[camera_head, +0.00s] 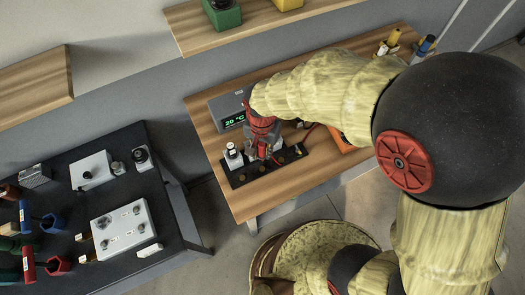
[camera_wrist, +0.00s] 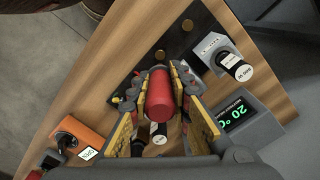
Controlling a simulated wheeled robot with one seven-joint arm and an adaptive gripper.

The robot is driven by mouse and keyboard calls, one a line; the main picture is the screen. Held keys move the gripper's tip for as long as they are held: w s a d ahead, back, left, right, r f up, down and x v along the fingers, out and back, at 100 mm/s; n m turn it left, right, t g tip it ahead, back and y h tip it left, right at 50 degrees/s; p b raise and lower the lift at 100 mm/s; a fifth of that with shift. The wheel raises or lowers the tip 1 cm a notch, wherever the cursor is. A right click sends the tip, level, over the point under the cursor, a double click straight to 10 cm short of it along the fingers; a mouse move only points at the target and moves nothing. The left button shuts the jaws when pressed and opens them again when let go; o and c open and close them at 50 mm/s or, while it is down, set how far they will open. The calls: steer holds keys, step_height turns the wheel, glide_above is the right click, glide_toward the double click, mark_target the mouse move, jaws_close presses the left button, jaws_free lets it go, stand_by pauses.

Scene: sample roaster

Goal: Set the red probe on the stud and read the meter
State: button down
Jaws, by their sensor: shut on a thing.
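My gripper (camera_wrist: 157,88) is shut on the red probe (camera_wrist: 160,100), a red cylinder between the two finger pads. In the head view my gripper (camera_head: 262,147) is low over the black strip (camera_head: 240,179) on the wooden table. In the wrist view the strip (camera_wrist: 205,22) carries brass studs (camera_wrist: 187,25). The probe's tip is hidden, so I cannot tell whether it touches a stud. The grey meter (camera_head: 219,106) stands behind the strip; its green display (camera_head: 235,120) reads 20 °C. The display also shows in the wrist view (camera_wrist: 236,116).
A light block with a black, white-labelled top (camera_head: 232,156) stands at the strip's left end. An orange device (camera_wrist: 82,136) is on the table. A dark bench (camera_head: 150,180) with several parts stands left, across a gap.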

mark_target(262, 160)
steer(key=shift+s+a, duration=0.1)
steer(key=shift+f+b, duration=1.7)
steer(key=shift+f, duration=1.2)
steer(key=shift+f, duration=0.55)
steer(key=shift+r, duration=0.1)
steer(key=shift+r+p, duration=2.55)
steer(key=shift+r, duration=0.95)
